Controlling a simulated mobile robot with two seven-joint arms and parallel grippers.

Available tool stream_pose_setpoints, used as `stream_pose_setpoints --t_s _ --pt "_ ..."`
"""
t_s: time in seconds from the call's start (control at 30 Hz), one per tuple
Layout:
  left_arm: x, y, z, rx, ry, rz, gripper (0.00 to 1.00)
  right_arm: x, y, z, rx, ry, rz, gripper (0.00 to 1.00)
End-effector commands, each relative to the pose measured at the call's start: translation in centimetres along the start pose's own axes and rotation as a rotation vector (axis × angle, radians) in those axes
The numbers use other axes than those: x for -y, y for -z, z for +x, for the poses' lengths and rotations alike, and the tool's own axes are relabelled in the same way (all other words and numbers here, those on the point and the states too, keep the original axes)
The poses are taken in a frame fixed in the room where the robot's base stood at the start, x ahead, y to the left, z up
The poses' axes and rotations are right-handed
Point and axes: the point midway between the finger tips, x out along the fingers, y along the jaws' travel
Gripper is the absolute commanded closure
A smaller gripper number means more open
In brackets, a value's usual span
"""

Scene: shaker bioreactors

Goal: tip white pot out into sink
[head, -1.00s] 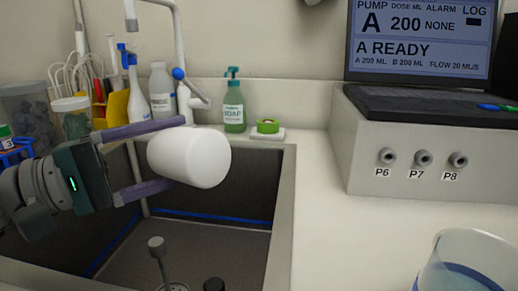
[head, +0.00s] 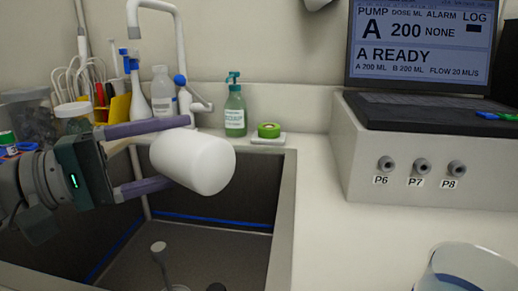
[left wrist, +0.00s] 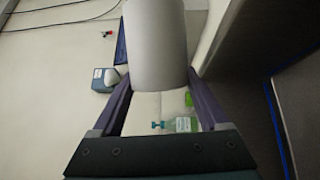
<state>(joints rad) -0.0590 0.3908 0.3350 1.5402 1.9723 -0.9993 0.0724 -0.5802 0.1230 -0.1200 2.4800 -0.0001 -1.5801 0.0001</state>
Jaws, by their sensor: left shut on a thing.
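The white pot (head: 195,161) is held on its side above the sink (head: 284,215) in the head view, tilted with its right end a little lower. My left gripper (head: 165,155) is shut on the pot, with one purple finger above and one below. The pot also shows in the left wrist view (left wrist: 156,45), between the two fingers of my left gripper (left wrist: 160,95). The pot's opening is not visible, and no liquid is seen coming out. My right gripper is not in view.
A faucet (head: 181,50), a white bottle (head: 163,95) and a green soap bottle (head: 235,108) stand behind the sink. A pump box (head: 420,160) and a clear vessel (head: 465,272) are at right; counter between is clear.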

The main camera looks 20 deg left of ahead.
Motion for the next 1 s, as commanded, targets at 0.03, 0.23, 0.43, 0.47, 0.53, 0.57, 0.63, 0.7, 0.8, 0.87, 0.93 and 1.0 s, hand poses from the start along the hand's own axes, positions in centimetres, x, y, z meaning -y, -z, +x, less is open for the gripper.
stream_pose_setpoints --t_s 0.03,0.23,0.43,0.47,0.53,0.57,0.63,0.7,0.8,0.87,0.93,1.0 --pt "-0.4 -0.1 0.0 0.000 0.006 0.014 0.84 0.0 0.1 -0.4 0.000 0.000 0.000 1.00" --pt "-0.9 -0.4 0.1 0.002 0.045 0.108 0.84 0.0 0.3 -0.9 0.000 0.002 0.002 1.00" --pt "-1.1 0.0 -0.1 0.001 0.067 0.150 0.84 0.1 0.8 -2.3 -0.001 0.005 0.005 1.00" --pt "-1.1 0.1 -0.2 0.001 0.062 0.138 0.84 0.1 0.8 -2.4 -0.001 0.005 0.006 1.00" --pt "-1.0 0.4 -0.3 0.000 0.052 0.119 0.84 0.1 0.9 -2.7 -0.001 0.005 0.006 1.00" --pt "-1.0 0.4 -0.4 -0.001 0.050 0.116 0.84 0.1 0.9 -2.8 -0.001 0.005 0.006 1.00" --pt "-1.0 0.4 -0.4 0.001 0.053 0.125 0.84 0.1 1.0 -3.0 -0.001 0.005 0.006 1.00" --pt "-1.1 0.3 -0.4 0.002 0.064 0.152 0.84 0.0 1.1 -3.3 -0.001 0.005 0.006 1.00" --pt "-1.4 0.1 -0.3 0.004 0.087 0.206 0.84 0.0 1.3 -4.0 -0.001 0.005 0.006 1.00" --pt "-1.5 0.0 -0.3 0.003 0.100 0.238 0.84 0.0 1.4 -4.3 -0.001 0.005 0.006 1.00" --pt "-1.5 -0.1 -0.2 0.004 0.116 0.274 0.84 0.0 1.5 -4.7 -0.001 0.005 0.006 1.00" --pt "-1.6 -0.2 -0.2 0.005 0.127 0.301 0.84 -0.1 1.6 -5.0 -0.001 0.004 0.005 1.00"
